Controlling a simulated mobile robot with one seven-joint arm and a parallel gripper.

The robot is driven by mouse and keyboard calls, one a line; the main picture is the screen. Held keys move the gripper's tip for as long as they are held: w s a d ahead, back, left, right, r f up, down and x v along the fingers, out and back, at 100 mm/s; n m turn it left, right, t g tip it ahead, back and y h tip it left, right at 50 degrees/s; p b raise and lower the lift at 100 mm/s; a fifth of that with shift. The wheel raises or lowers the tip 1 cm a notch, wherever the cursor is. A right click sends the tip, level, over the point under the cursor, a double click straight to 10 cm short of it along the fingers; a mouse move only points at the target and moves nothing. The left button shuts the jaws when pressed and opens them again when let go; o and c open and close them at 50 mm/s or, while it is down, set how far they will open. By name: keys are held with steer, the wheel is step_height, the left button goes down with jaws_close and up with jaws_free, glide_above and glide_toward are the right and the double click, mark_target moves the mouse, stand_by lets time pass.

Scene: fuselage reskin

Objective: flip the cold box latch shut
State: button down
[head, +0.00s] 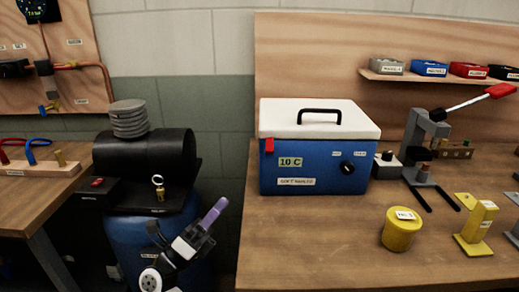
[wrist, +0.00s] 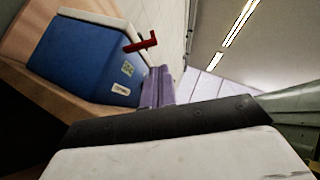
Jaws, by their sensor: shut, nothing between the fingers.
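The cold box (head: 315,180) is a blue box with a white lid (head: 318,119) and a black handle, standing on the wooden bench. The lid looks down on the box. Its red latch (head: 269,146) is at the front left corner, just below the lid edge. In the wrist view the latch (wrist: 140,43) sticks out from the box near the lid's pale rim. My gripper (head: 214,212) has purple fingers, shut and empty, left of the box and lower than the latch. The fingers (wrist: 158,88) appear apart from the latch in the wrist view.
A yellow pot (head: 402,229) and a yellow stand (head: 478,225) are on the bench at right. A lever press (head: 425,140) stands right of the box. A blue drum with a black cylinder (head: 145,152) is left of the bench. The bench front before the box is clear.

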mark_target(269, 147)
steer(key=d+f, duration=0.1)
steer(key=w+d+f+g, duration=0.1)
steer(key=f, duration=0.1)
steer(key=shift+w+d+m+y, duration=0.1)
steer(key=shift+d+m+y, duration=0.05)
steer(key=shift+m+y, duration=0.15)
steer(key=w+a+r+p+x, duration=0.1)
steer(key=p+x, duration=0.4)
steer(key=x, duration=0.8)
steer(key=shift+a+r+p, duration=0.3)
steer(key=shift+a+r, duration=0.05)
steer(key=shift+a, duration=0.2)
